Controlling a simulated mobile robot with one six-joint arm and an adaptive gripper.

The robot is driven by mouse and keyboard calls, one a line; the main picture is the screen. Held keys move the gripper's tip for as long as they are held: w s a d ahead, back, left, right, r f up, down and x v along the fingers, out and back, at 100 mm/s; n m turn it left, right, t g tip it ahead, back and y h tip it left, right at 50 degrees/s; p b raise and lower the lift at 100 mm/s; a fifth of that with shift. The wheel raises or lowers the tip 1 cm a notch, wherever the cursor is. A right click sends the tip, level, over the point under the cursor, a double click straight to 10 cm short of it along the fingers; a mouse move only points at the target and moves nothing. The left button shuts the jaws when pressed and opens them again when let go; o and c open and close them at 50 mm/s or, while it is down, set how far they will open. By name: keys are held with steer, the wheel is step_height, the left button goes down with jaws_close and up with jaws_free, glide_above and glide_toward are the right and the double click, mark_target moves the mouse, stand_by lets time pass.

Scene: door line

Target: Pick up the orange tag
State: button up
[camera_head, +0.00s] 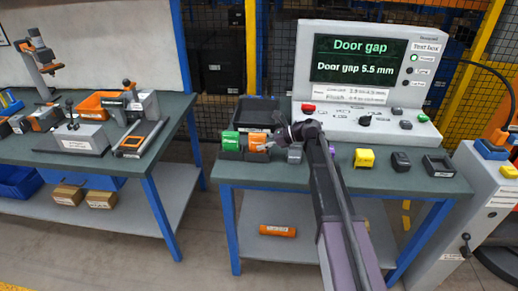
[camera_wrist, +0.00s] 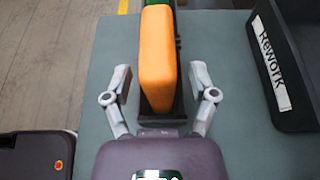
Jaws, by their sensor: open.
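The orange tag (camera_head: 256,139) is an upright block in a dark holder on the right-hand table, beside a green block (camera_head: 231,140). In the wrist view the orange tag (camera_wrist: 157,58) stands between my two fingers, its lower end in the black holder (camera_wrist: 177,100). My gripper (camera_wrist: 161,78) is open, with one finger on each side of the tag and a visible gap on both sides. In the head view my gripper (camera_head: 270,146) is at the tag's right side and is small and partly hidden by my arm.
A black tray labelled Rework (camera_wrist: 275,75) stands right of the tag in the wrist view. The test box (camera_head: 365,75) behind reads "Door gap 5.5 mm". A yellow block (camera_head: 364,158) and dark holders lie to the right. An orange cylinder (camera_head: 278,231) lies on the lower shelf.

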steer(key=shift+x, duration=0.9)
jaws_close()
